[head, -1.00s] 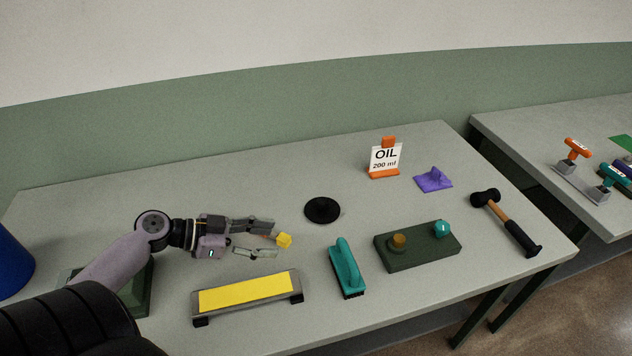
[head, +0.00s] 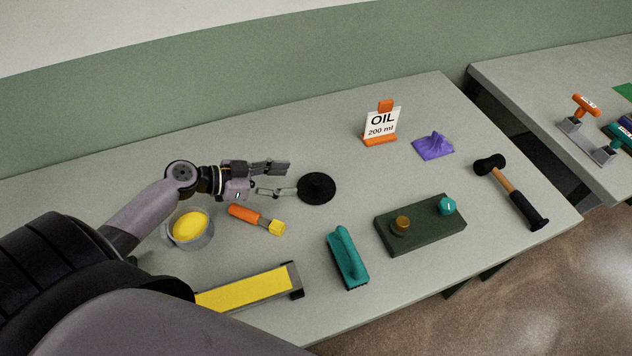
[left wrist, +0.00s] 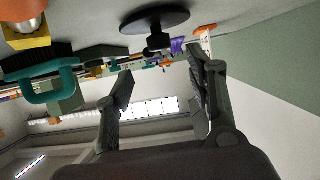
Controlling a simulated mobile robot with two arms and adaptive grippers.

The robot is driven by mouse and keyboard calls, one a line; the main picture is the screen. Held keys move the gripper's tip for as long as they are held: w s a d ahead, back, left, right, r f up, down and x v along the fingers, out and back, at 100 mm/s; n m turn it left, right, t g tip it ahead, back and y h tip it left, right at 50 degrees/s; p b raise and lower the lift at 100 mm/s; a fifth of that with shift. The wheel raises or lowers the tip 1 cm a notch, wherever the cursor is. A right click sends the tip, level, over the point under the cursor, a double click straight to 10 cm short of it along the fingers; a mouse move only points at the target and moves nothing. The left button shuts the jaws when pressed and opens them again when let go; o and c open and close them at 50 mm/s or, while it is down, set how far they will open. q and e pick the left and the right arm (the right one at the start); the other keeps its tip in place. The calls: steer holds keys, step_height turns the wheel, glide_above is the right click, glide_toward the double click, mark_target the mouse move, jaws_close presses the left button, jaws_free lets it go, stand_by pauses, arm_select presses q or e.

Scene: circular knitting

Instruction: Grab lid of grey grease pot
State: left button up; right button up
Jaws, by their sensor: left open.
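The grey grease pot (head: 208,240) stands open at the left of the table, with yellow grease (head: 189,226) inside. A round black lid (head: 322,196) with a knob on top lies flat on the table, apart from the pot, to its right. The lid also shows at the top of the left wrist view (left wrist: 150,20), with its knob (left wrist: 157,41) ahead of and between the fingers. My left gripper (head: 288,180) is open and empty, just left of the lid, its fingers pointing at it. My right gripper is not in view.
A yellow block (head: 245,289), teal brush (head: 346,258) and dark green base (head: 422,231) are nearer. Table behind the lid is clear.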

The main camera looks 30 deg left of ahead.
mark_target(315, 179)
arm_select(q)
steer(key=x, duration=0.2)
steer(key=shift+w+d+p, duration=0.2)
steer(key=shift+w+p, duration=0.15)
steer(key=shift+w+d+f, duration=0.25)
steer(key=shift+w+d, duration=0.05)
steer(key=shift+d, duration=0.05)
steer(key=shift+w+d+f, duration=0.1)
steer(key=shift+w+d, duration=0.15)
steer(key=p+x, duration=0.2)
steer(key=x, duration=0.2)
steer(key=shift+w+d+f, duration=0.2)
steer(key=shift+w, duration=0.05)
steer(key=shift+d+f, duration=0.1)
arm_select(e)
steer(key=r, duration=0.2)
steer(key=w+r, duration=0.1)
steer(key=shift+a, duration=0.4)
arm_select(q)
steer(key=shift+c, duration=0.5)
jaws_close()
